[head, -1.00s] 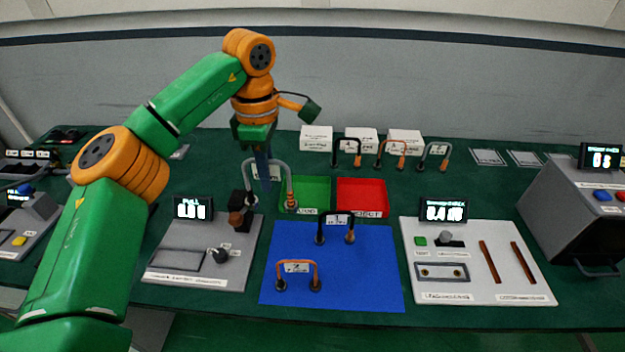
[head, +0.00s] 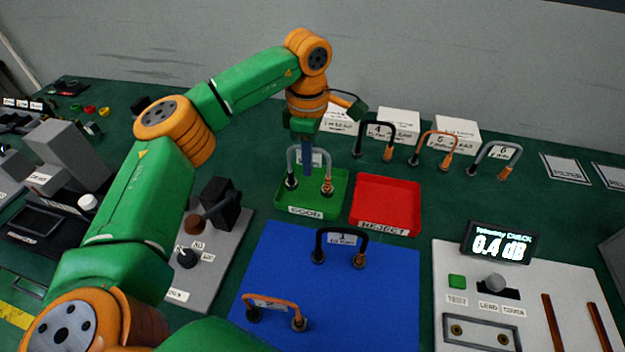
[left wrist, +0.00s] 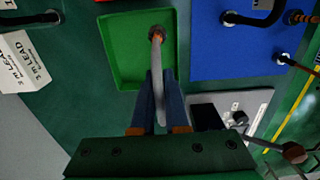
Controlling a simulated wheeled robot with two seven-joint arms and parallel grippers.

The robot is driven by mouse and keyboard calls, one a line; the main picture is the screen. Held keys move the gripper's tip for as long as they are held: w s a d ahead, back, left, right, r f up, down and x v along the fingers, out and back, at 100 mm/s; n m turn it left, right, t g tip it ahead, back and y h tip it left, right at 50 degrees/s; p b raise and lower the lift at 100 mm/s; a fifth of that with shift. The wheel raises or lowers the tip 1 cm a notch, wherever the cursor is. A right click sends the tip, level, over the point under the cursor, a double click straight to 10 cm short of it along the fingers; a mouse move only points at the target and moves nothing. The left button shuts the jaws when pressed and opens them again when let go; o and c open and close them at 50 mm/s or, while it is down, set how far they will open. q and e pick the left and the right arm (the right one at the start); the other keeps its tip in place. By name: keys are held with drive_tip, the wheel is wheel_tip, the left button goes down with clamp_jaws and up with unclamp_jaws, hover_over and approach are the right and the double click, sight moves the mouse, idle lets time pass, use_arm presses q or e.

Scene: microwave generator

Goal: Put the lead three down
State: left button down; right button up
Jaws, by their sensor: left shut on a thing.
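My left gripper (head: 307,165) points down over the green GOOD tray (head: 340,184). It is shut on a grey arched lead (head: 292,163) with dark and orange ends. In the head view both ends appear over the tray; I cannot tell whether they touch its floor. The lead's number tag is partly hidden by the fingers. In the left wrist view, the lead (left wrist: 157,60) runs between the blue fingers (left wrist: 157,98), with one orange end over the green tray (left wrist: 118,50). My right gripper is out of view.
The red REJECT tray (head: 385,200) beside it is empty. A blue mat (head: 345,300) in front holds a black lead (head: 340,232) and an orange lead (head: 275,303). Several leads and white boxes (head: 398,122) stand behind. A grey station with a black upright (head: 222,203) is at left.

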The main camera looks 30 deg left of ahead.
use_arm(q)
wheel_tip(320, 180, down, 4)
drive_tip(key=shift+w+f+p, duration=0.15)
drive_tip(key=shift+f+p, duration=0.1)
drive_tip(key=shift+p, duration=0.1)
drive_tip(key=shift+f, duration=0.1)
drive_tip(key=shift+f, duration=0.15)
drive_tip(key=c, duration=0.9)
unclamp_jaws()
wheel_tip(320, 180, up, 12)
drive_tip(key=shift+r, duration=0.25)
